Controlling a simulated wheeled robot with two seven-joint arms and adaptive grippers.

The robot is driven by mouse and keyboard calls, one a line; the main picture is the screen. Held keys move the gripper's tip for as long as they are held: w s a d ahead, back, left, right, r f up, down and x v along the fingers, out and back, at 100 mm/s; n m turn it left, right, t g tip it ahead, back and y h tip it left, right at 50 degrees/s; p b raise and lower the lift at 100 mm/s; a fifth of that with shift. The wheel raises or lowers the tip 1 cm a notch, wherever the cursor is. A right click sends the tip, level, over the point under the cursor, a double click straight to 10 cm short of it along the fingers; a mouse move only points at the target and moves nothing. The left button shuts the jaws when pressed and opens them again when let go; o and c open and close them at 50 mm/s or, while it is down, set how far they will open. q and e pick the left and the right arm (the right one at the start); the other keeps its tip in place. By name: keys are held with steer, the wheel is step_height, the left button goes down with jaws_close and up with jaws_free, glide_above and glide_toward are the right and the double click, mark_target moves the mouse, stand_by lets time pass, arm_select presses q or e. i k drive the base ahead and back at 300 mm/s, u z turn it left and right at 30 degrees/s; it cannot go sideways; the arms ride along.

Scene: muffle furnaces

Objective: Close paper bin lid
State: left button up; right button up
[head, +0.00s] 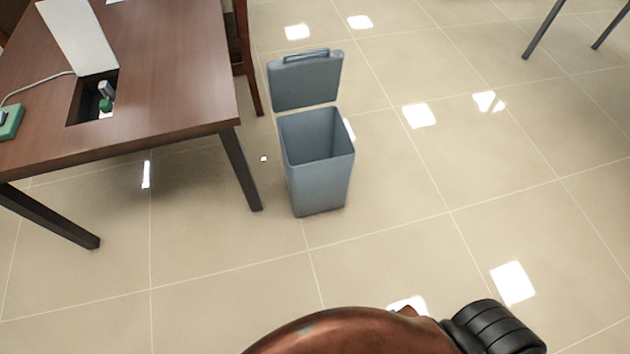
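A blue-grey paper bin (320,180) stands upright on the tiled floor, just right of a wooden table. Its lid (306,82) is open, tilted up at the back of the bin, with a handle-like bar along its top edge. The bin's inside shows as empty as far as I can see. Neither of my grippers shows in the head view. A copper-coloured and black part, which I cannot identify for certain, is at the bottom edge, well apart from the bin.
The wooden table (170,75) with dark metal legs is at the upper left. A green device (10,122) with a cable sits on it. Dark thin legs (543,28) stand at the upper right. The floor (420,250) in front and right of the bin is clear.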

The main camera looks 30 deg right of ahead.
mark_target(308, 77)
steer(key=z, duration=0.05)
steer(key=i, duration=1.15)
steer(key=z, duration=0.45)
